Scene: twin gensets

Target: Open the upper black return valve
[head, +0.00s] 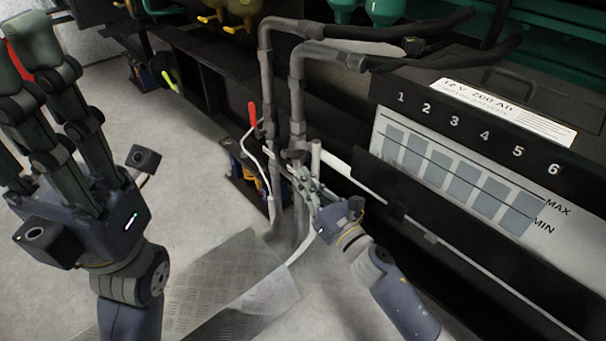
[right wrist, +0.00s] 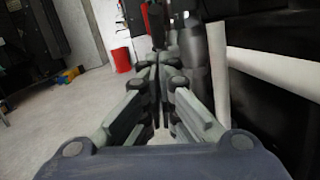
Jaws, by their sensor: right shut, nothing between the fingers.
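Two dark grey return pipes (head: 297,95) rise side by side, with fittings halfway up. A lever with a red grip (head: 252,114) stands upright on the left pipe's fitting. A short grey upright piece (head: 316,156) stands by the right pipe's fitting; I cannot tell which part is the upper black valve's handle. My right gripper (head: 304,182) is shut and empty, its fingers in front of the pipes, close to the fittings. In the right wrist view its fingers (right wrist: 158,64) are together, with the pipes just beyond; contact is unclear. My left gripper (head: 24,62) is open, fingers up, away from the pipes.
A black battery case (head: 475,125) with numbered cells fills the right side. Dark hoses (head: 400,32) run from the pipe tops over it. A tread plate (head: 215,285) lies below. A red bucket (right wrist: 122,61) stands on open floor behind.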

